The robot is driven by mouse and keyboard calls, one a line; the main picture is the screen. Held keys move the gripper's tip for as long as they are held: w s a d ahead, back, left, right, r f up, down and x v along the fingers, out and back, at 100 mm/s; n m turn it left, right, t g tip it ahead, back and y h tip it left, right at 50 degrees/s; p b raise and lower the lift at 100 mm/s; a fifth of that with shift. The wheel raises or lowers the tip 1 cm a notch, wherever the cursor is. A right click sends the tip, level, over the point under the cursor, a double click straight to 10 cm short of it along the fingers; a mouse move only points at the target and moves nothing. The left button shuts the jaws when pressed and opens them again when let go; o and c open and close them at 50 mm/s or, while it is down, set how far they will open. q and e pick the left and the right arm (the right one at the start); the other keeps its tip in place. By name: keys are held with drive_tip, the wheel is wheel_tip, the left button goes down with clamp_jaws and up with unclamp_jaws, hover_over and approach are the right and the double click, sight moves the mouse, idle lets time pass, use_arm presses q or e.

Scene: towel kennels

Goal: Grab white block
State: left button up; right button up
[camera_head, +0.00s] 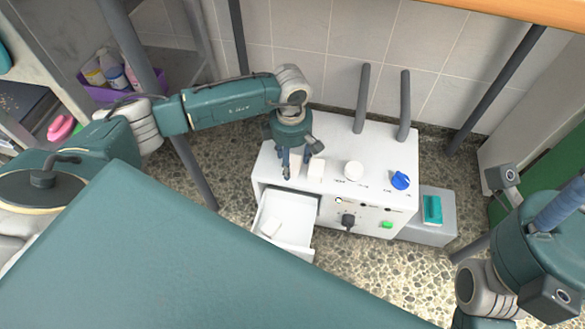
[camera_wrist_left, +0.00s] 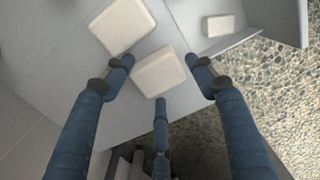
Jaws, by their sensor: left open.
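Two white blocks stand side by side on top of the white cabinet (camera_head: 385,160). My left gripper (camera_head: 292,171) is open over the left-hand block, largely hidden behind its fingers in the head view. The left wrist view shows that block (camera_wrist_left: 160,72) between my spread fingers (camera_wrist_left: 160,75). The other block (camera_head: 315,168) is just to its right and shows at upper left in the wrist view (camera_wrist_left: 122,25). A third white block (camera_head: 270,226) lies in the open drawer (camera_head: 300,249). My right arm shows at the lower right; its gripper's state cannot be made out.
The drawer juts out in front. A grey box (camera_head: 430,232) with a teal item (camera_head: 432,209) stands at its right.

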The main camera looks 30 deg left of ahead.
use_arm(q)
drive_tip(key=shift+f, duration=0.1)
drive_tip(key=shift+c, duration=0.3)
drive_tip(key=c, duration=1.2)
